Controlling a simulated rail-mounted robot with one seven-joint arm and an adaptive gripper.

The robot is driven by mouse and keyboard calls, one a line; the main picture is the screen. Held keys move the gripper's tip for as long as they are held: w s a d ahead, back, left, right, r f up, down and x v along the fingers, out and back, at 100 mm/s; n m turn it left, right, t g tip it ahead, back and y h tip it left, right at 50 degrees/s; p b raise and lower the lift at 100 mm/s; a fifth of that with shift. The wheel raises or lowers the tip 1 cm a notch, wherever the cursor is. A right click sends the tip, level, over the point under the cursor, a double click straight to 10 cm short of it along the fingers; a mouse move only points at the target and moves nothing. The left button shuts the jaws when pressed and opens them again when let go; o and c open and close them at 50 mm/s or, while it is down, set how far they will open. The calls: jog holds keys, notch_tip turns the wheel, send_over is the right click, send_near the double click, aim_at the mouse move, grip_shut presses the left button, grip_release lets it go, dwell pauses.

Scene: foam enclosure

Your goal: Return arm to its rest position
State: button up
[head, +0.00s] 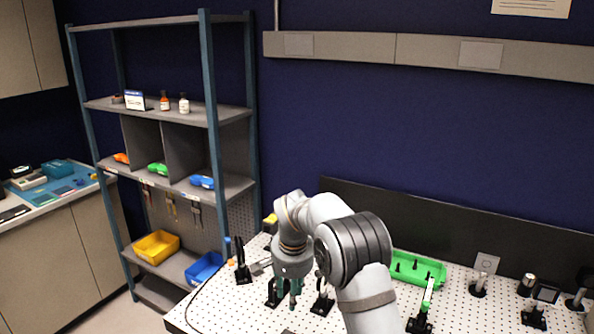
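My arm (335,240) rises from the bottom of the head view, bends at its dark ribbed joint and reaches left over the white perforated table (235,315). Its wrist points down toward the left part of the table. My gripper (287,290) is at the lower end, just above or among small black stands. Greenish finger-like parts show there, but they are small and partly mixed with the stands. I cannot tell whether they are open or shut, or whether anything is between them.
Black stands (242,262) crowd around the gripper. A green tray (418,267) lies behind the arm, with more fixtures (534,305) at the right. A dark panel (450,235) closes the table's back. A shelf rack (212,150) with bins stands left. Air above the table's right side is clear.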

jog(key=s+a+n+t+y+p, duration=0.1)
jog(key=s+a+n+y, duration=0.2)
jog(key=s+a+n, duration=0.65)
jog(key=s+d+r+m+p, duration=0.1)
jog(key=s+d+r+p, duration=0.1)
jog(key=s+d, duration=0.5)
jog(key=s+d+r+m+p, duration=0.2)
jog(key=s+d+r+p, duration=0.1)
jog(key=s+d, duration=0.5)
jog(key=shift+s+d+h, duration=0.15)
jog(key=shift+d+h, duration=0.15)
jog(key=shift+d, duration=1)
